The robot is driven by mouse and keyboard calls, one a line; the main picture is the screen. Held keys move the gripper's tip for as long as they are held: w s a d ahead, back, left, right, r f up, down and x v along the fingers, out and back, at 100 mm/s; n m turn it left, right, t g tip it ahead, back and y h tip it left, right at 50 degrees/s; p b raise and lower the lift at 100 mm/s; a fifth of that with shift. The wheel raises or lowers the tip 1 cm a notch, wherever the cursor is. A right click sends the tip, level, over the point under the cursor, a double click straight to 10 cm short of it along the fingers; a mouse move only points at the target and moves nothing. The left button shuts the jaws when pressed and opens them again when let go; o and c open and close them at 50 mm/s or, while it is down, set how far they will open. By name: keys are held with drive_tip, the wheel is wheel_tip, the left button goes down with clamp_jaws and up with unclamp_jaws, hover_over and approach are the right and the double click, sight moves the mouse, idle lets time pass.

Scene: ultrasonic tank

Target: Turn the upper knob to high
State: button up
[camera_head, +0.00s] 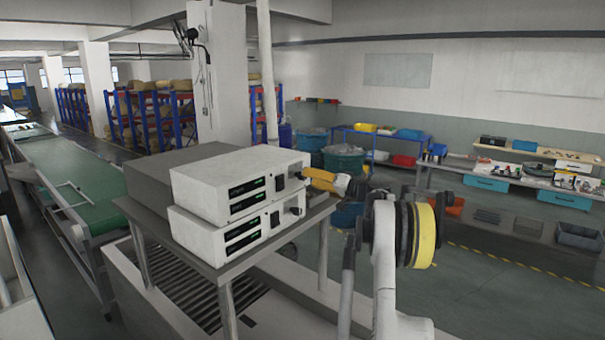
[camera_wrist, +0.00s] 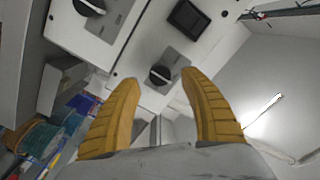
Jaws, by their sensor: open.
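Two white control boxes are stacked on a metal stand; the upper box (camera_head: 225,182) and lower box (camera_head: 215,232) each have green-lit displays and a dark knob at the right of the front. The upper knob (camera_head: 298,175) is partly hidden by my gripper in the head view. It also shows in the wrist view (camera_wrist: 160,76), black with a pale pointer mark, between my fingertips. My gripper (camera_head: 309,174) is open with yellow fingers at the upper knob's height, close before it; I cannot tell if they touch. The lower knob (camera_head: 296,211) is clear of the fingers.
The metal stand (camera_head: 310,225) stands over a tank with a slatted grate (camera_head: 190,290). A green conveyor (camera_head: 75,180) runs at the left. A workbench (camera_head: 530,180) and bins stand at the back right. Open floor lies to the right.

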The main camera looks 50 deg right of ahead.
sight(303, 177)
drive_tip(key=shift+w+a+p, duration=0.2)
drive_tip(key=shift+w+p, duration=0.15)
drive_tip(key=shift+w, duration=1.5)
clamp_jaws()
drive_tip(key=m+b, duration=0.2)
drive_tip(key=b, duration=0.1)
drive_tip(key=shift+f+m, duration=0.2)
drive_tip(key=shift+m, duration=0.1)
drive_tip(key=m+b, duration=0.2)
drive_tip(key=shift+m, duration=0.4)
drive_tip(key=m+b, duration=0.1)
drive_tip(key=m, duration=0.2)
drive_tip(key=shift+b, duration=0.4)
drive_tip(key=shift+r+m+b, duration=0.1)
drive_tip(key=shift+m+b, duration=0.45)
drive_tip(key=shift+m, duration=1.15)
